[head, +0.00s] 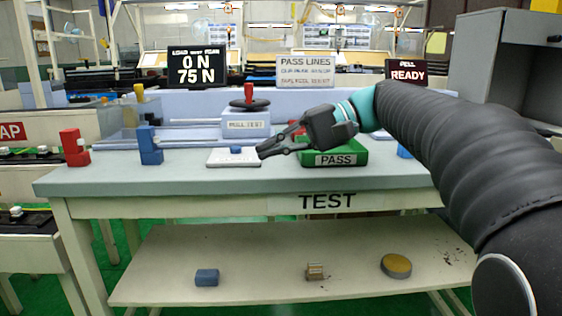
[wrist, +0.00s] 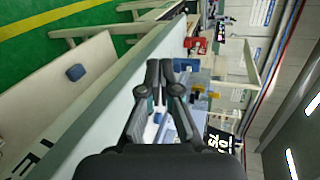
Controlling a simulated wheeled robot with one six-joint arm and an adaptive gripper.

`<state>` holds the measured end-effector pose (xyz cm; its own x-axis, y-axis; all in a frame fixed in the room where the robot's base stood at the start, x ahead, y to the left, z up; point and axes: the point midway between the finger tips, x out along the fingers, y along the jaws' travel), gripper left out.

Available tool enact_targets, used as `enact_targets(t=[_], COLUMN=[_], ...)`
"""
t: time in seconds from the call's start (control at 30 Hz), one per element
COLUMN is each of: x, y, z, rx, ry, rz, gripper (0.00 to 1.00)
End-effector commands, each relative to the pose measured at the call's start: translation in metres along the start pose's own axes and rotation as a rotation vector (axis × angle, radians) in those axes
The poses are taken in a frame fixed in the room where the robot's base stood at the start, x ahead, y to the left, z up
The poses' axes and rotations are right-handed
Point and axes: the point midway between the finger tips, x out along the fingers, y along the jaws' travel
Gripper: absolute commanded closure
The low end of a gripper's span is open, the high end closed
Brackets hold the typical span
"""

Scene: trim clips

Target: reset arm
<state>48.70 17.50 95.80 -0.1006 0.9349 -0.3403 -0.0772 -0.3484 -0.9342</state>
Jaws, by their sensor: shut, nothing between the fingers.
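My gripper (head: 268,150) is shut and empty in the head view. It hangs above the test table (head: 110,182), pointing left, over the right side of a white plate (head: 222,160). A small blue piece (head: 236,149) lies on that plate. My arm comes in from the right. It passes in front of a green PASS bin (head: 335,159), hiding part of it. In the wrist view my gripper (wrist: 160,68) shows its two fingers together with nothing between them.
A red clip (head: 74,147) and a blue clip (head: 149,146) stand on the table's left side. The pull-test block (head: 246,124) with a red knob (head: 249,92) is behind the plate. A blue block (head: 207,277), a brass piece (head: 316,272) and a round disc (head: 396,266) lie on the lower shelf.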

Motion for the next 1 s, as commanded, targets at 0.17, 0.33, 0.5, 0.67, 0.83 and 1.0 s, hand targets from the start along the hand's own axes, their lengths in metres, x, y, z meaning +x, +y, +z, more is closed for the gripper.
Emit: enact_targets(t=[0.17,0.33,0.5,0.67,0.83,1.0], x=[0.012,0.009,-0.004,-0.023,-0.041,-0.05], y=[0.058,0.127,0.197,0.259,0.306,0.328], z=[0.035,0.07,0.106,0.138,0.162,0.171], rx=[0.032,0.025,-0.03,-0.124,-0.232,-0.296], ry=[0.145,0.28,0.396,0.484,0.54,0.563], rz=[0.222,0.458,0.697,0.917,1.095,1.182], gripper=[1.0,1.0,1.0,1.0,1.0,1.0])
